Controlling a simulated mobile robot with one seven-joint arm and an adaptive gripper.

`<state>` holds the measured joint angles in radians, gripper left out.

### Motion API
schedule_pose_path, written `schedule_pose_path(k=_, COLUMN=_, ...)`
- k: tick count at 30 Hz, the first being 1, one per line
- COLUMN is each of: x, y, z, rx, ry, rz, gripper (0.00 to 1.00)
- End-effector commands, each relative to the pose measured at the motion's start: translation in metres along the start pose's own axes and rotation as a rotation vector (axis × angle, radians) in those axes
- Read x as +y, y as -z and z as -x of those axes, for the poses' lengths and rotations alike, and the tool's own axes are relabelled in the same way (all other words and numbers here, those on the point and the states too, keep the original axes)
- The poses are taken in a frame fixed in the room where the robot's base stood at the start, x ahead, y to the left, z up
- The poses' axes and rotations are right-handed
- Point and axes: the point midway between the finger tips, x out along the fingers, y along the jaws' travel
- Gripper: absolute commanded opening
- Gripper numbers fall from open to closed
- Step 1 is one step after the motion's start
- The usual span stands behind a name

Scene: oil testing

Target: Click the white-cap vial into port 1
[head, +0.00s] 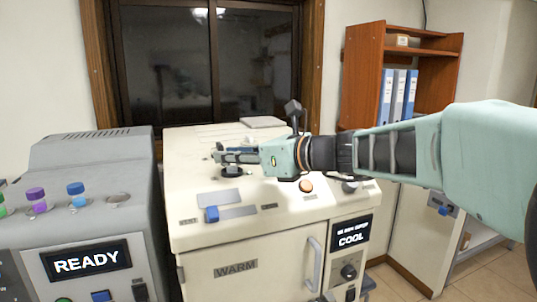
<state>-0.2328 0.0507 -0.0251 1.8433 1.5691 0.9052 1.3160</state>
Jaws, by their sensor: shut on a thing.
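My gripper (222,156) is over the top of the cream machine (190,240), pointing left. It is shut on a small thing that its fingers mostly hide. I cannot make out whether that is the white-cap vial; no white cap shows clearly. A dark round fitting (231,172) sits on the machine top just below the fingertips. On the grey machine (95,155) at the left, a purple-cap vial (36,196) and a blue-cap vial (76,190) stand upright in ports. A green cap (2,205) shows at the left edge. A port (117,199) right of the blue cap looks empty.
The grey machine's screen (87,262) reads READY. A wooden shelf (360,80) with binders stands behind my arm. Room above both machines is clear left of my gripper.

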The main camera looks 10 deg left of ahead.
Motion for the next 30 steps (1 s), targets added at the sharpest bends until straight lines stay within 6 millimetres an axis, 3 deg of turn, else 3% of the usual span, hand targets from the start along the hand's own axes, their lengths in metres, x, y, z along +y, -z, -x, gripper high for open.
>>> schedule_pose_path(k=2, x=0.000, y=0.001, z=0.000, rx=0.002, ry=0.000, rz=-0.001, gripper=0.00)
schedule_pose_path(k=3, x=0.000, y=0.001, z=0.000, rx=0.002, ry=0.000, rz=-0.001, gripper=0.21)
schedule_pose_path(k=9, x=0.000, y=0.001, z=0.000, rx=0.001, ry=0.000, rz=-0.001, gripper=0.41)
schedule_pose_path(k=20, x=0.000, y=-0.008, z=0.002, rx=-0.002, ry=0.000, rz=0.002, gripper=0.41)
schedule_pose_path(k=30, x=0.000, y=-0.069, z=0.014, rx=-0.002, ry=0.000, rz=0.003, gripper=0.41)
